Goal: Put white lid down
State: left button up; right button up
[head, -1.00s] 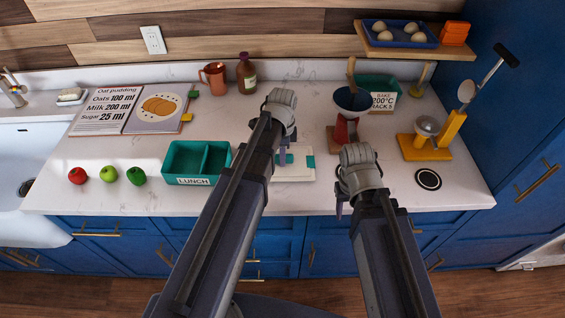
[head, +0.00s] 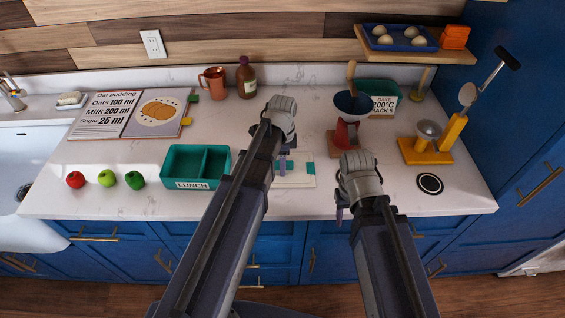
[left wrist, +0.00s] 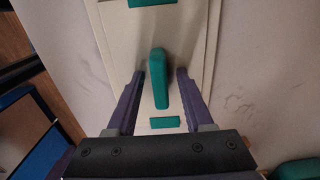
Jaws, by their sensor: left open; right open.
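The white lid (head: 298,182) appears to lie flat on the counter in front of my left gripper, with teal parts at its edges. In the left wrist view the lid (left wrist: 118,50) has a raised teal handle (left wrist: 158,78) along its middle. My left gripper (head: 283,160) is open, its fingers on either side of the handle with gaps showing; it also shows in the left wrist view (left wrist: 158,85). My left arm hides part of the lid in the head view. My right gripper (head: 340,208) is open and empty over the counter's front edge, right of the lid.
A teal lunch box (head: 196,183) stands left of the lid, with several fruits farther left. A red stand with a dark bowl (head: 352,103) is behind the right gripper. A yellow-based stand (head: 425,150) and a black ring (head: 429,183) are at right.

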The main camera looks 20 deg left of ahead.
pick_arm(q)
jog(key=shift+r, duration=0.1)
notch_tip(320, 180, up, 12)
jog(key=p, duration=1.2)
jog(key=s+d+n+y, duration=0.1)
jog(key=s+d+n, duration=0.9)
jog(key=s, duration=0.4)
jog(key=shift+s+d+r+n, duration=0.15)
jog(key=shift+s+d+n, duration=0.1)
jog(key=shift+n, duration=0.35)
jog(key=shift+w, duration=0.1)
notch_tip(320, 180, down, 8)
jog(key=b, duration=0.8)
